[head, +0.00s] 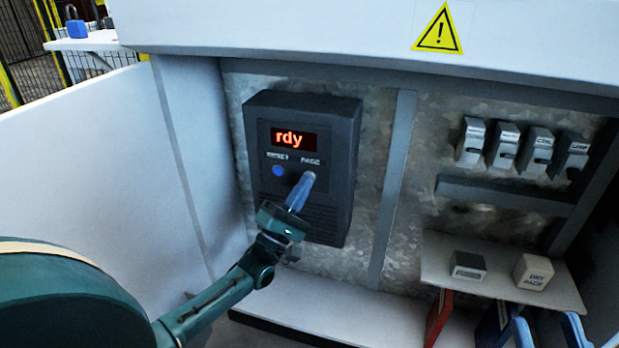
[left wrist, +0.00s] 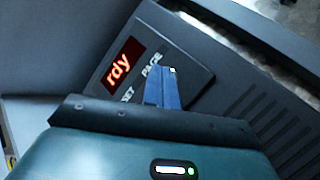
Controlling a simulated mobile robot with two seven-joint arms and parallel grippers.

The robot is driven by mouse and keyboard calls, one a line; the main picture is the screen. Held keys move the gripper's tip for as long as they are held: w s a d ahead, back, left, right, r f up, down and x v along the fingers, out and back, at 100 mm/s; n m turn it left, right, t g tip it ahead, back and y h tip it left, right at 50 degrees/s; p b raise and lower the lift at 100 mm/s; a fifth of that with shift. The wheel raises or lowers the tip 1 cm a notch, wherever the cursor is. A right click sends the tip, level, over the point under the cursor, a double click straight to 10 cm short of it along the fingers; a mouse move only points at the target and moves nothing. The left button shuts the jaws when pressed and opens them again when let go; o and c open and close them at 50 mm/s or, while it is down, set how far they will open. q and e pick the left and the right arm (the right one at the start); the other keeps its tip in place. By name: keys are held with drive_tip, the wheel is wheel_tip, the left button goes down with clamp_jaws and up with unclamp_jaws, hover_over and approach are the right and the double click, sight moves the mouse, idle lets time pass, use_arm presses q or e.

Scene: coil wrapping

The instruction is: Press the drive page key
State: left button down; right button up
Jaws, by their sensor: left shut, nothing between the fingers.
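The dark drive unit (head: 335,140) is mounted on the metal back panel. Its display (head: 294,139) glows "rdy" in orange, and the display also shows in the left wrist view (left wrist: 122,62). The PAGE label (head: 311,161) is at the display's lower right; the key under it is hidden by my fingertips. My left gripper (head: 307,179) is shut and empty, its blue fingertips at the page key's place. In the left wrist view the fingertips (left wrist: 171,74) lie just beside the PAGE label; I cannot tell whether they touch. My right gripper (head: 548,328) shows two spread blue fingers at the bottom right.
A blue RESET key (head: 278,170) is left of the fingertips. Several grey breakers (head: 505,145) are at the right. A shelf (head: 450,250) holds two small blocks, with red (head: 438,317) and dark blue binders below. A side wall (head: 90,160) stands left.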

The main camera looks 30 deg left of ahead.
use_arm(q)
drive_tip(key=shift+w, duration=0.3)
idle(0.4)
drive_tip(key=shift+s, duration=0.1)
drive_tip(key=shift+s+d+p, duration=0.15)
drive_tip(key=shift+s+p, duration=0.25)
drive_tip(key=shift+s, duration=0.3)
drive_tip(key=shift+s+h, duration=0.1)
drive_tip(key=shift+h, duration=0.2)
drive_tip(key=shift+s+d+p, duration=0.2)
drive_tip(key=shift+s+p, duration=0.3)
drive_tip(key=shift+s, duration=0.3)
drive_tip(key=shift+s+d+p, duration=0.15)
drive_tip(key=shift+s+p, duration=0.3)
drive_tip(key=shift+s, duration=0.3)
drive_tip(key=shift+s+d+p, duration=0.2)
drive_tip(key=shift+s+p, duration=0.3)
drive_tip(key=shift+s, duration=0.3)
